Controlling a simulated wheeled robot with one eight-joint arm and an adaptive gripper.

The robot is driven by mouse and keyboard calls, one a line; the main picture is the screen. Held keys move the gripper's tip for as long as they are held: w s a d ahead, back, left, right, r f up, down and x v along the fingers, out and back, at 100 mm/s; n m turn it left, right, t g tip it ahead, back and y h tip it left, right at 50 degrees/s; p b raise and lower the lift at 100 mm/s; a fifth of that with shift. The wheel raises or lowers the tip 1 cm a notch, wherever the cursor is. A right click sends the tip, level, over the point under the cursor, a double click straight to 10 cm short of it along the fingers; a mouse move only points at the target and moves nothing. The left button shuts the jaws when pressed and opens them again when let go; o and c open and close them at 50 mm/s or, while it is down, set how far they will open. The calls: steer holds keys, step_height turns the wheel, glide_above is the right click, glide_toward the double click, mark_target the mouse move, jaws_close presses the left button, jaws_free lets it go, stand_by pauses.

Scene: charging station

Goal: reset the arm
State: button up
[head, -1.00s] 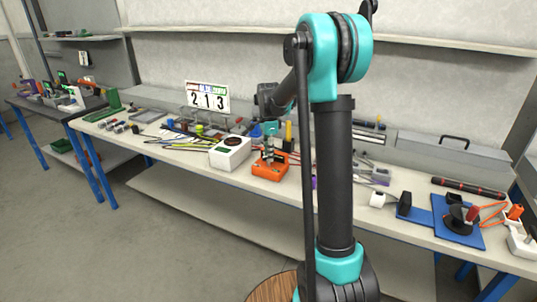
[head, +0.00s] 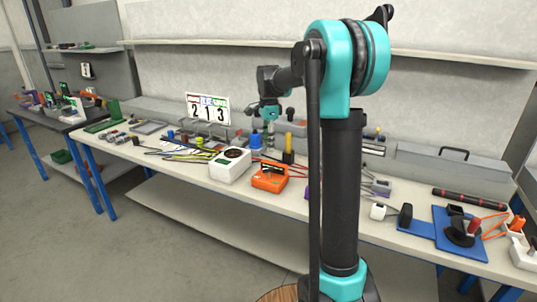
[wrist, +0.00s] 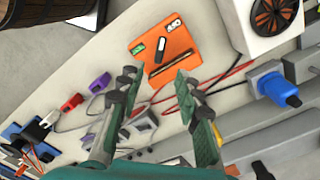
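My arm (head: 343,190) stands upright in front of the workbench, with its forearm pointing back and left over the bench. My gripper (head: 270,120) hangs above the back of the bench, behind the orange device (head: 268,182). In the wrist view, the two green-padded fingers of my gripper (wrist: 157,76) are spread apart with nothing between them. The orange device also shows in the wrist view (wrist: 180,48), beyond the fingertips on the bench top.
A white box with a round dark top (head: 230,166) stands left of the orange device. A blue board with black parts (head: 461,238) lies at the right. Grey metal cases (head: 450,163) line the wall. A number sign (head: 208,107) stands at the back left.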

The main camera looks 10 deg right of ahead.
steer(key=shift+r, duration=0.85)
steer(key=s+d+f+n+t, duration=0.2)
steer(key=s+f+n, duration=0.6)
steer(key=s, duration=0.7)
steer(key=s+d+f+n+t, duration=0.2)
steer(key=s+f+n, duration=0.6)
steer(key=s, duration=0.8)
step_height(320, 180, down, 4)
steer(key=shift+r, duration=0.15)
